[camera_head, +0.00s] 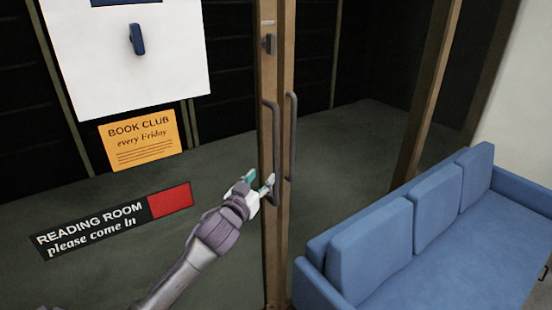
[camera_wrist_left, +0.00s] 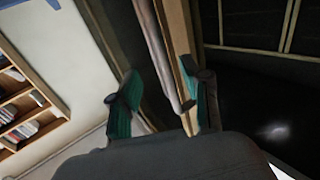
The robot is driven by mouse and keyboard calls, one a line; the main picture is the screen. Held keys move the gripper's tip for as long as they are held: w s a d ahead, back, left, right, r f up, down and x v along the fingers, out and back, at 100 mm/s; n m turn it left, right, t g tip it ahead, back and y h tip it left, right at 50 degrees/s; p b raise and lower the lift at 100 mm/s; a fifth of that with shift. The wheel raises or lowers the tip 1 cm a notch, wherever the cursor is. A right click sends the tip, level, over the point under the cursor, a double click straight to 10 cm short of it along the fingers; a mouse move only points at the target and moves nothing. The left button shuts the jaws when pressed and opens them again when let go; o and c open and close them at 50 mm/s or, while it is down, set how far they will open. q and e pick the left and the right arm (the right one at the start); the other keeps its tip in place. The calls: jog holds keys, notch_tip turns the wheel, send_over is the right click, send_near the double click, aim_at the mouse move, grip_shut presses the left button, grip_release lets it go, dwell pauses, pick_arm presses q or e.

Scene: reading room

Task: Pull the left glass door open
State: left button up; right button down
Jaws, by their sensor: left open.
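The left glass door carries paper signs and has a wooden stile (camera_head: 268,80) along its right edge. Its dark vertical bar handle (camera_head: 277,140) stands out from that stile. My left gripper (camera_head: 260,181) is at the lower part of this handle, with its teal-padded fingers apart. In the left wrist view, a dark bar (camera_wrist_left: 162,55) runs down between the fingers of my left gripper (camera_wrist_left: 164,102), closer to the right finger. The fingers are not closed on it; whether one touches it I cannot tell. My right gripper is not in view.
A second bar handle (camera_head: 293,135) is just right of the first. A blue sofa (camera_head: 420,250) stands at the lower right. A yellow book club sign (camera_head: 140,140) and a reading room sign (camera_head: 115,220) are on the glass. The wrist view shows a bookshelf (camera_wrist_left: 28,105) at left.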

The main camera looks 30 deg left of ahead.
aim_at(275, 161)
pick_arm(q)
jog(key=w, duration=0.3)
jog(key=w+a+p, duration=0.1)
jog(key=w, duration=0.2)
jog(key=w+a+p, duration=0.1)
jog(key=w, duration=0.3)
jog(key=shift+w+a, duration=0.1)
jog(key=shift+w, duration=0.55)
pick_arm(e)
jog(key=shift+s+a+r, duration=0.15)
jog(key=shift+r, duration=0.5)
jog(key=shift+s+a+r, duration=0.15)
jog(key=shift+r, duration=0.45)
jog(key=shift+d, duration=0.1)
pick_arm(q)
jog(key=shift+f, duration=0.1)
grip_shut()
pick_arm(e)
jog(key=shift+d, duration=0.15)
